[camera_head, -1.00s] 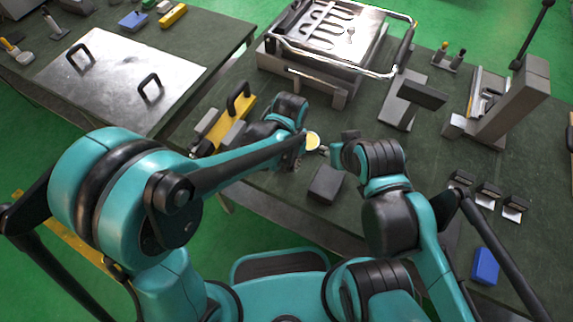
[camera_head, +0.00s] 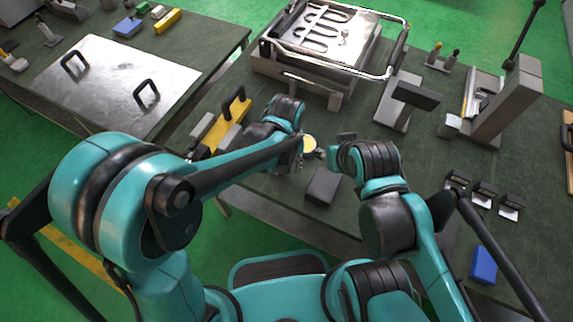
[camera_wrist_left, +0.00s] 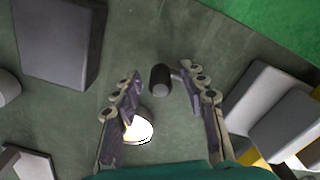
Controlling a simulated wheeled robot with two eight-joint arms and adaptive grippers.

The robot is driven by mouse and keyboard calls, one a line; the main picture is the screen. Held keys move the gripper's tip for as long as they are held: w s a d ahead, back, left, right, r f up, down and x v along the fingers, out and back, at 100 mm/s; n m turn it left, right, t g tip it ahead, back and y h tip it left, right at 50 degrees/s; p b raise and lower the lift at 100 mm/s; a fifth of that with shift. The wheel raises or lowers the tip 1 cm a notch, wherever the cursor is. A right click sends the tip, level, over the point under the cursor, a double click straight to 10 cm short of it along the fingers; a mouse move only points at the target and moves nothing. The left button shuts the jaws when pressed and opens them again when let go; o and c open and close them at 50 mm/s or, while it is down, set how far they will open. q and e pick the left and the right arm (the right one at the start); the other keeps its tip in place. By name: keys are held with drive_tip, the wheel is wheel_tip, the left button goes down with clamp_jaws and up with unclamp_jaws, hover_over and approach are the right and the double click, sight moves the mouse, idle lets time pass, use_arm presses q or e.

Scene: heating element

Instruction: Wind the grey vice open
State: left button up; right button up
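I cannot tell surely which part is the grey vice. Grey blocks beside a yellow piece with a black handle (camera_head: 232,113) stand left of my left gripper. The grey blocks (camera_wrist_left: 285,110) also show at the right of the left wrist view. My left gripper (camera_wrist_left: 162,73) is open over the table. A short dark cylinder (camera_wrist_left: 160,80) appears between its fingertips, not visibly clamped. A cream round disc (camera_wrist_left: 140,127) lies by one finger; it also shows in the head view (camera_head: 308,143). My right gripper (camera_head: 335,152) is close to the disc; its fingers are too small to read.
A dark grey block (camera_head: 322,187) lies near the table's front edge. A metal box with a rail handle (camera_head: 320,45) stands behind. A grey block with a dark plate (camera_head: 398,102) and a tall grey stand (camera_head: 508,105) are at the right. A blue block (camera_head: 484,265) lies front right.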

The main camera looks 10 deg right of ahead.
use_arm(q)
wheel_tip(320, 180, up, 12)
idle(0.6)
idle(0.4)
